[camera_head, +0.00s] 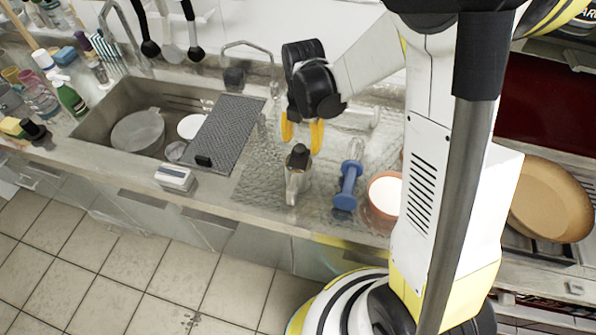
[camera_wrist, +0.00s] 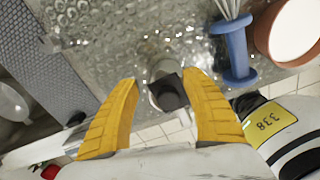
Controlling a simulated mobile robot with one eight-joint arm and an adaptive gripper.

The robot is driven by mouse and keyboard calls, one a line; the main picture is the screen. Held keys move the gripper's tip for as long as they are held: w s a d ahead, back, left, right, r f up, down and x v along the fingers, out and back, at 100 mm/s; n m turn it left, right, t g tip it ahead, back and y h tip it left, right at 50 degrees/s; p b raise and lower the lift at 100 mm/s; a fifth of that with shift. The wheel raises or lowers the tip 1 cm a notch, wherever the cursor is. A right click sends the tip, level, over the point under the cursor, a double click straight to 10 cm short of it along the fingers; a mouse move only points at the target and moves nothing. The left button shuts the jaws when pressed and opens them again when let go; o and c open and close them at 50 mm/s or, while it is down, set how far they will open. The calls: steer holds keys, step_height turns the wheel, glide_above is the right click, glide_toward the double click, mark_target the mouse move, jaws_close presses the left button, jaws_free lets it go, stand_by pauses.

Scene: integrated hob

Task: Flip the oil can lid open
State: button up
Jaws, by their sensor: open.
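The oil can (camera_head: 294,188) is a small silver vessel with a black lid (camera_head: 299,154), standing upright on the wet-looking counter right of the sink. My gripper (camera_head: 302,133) is open and points down above and slightly behind the lid, with its yellow fingers apart. In the wrist view the black lid (camera_wrist: 169,93) shows between the two spread fingers of my gripper (camera_wrist: 161,77), seen from above. Neither finger visibly touches it. The lid looks closed, but its hinge is too small to make out.
A blue object with a whisk-like end (camera_head: 347,187) and a terracotta bowl with white contents (camera_head: 385,196) stand close right of the can. The counter's front edge is near.

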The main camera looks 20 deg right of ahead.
steer(key=shift+r, duration=0.1)
step_height(320, 180, up, 7)
steer(key=p, duration=0.5)
stand_by(0.4)
steer(key=s+r+m+t, duration=0.7)
steer(key=s+r+m, duration=0.7)
steer(key=m, duration=1.2)
steer(key=shift+d+m+b, duration=0.25)
steer(key=shift+m+b, duration=0.05)
steer(key=shift+b, duration=0.05)
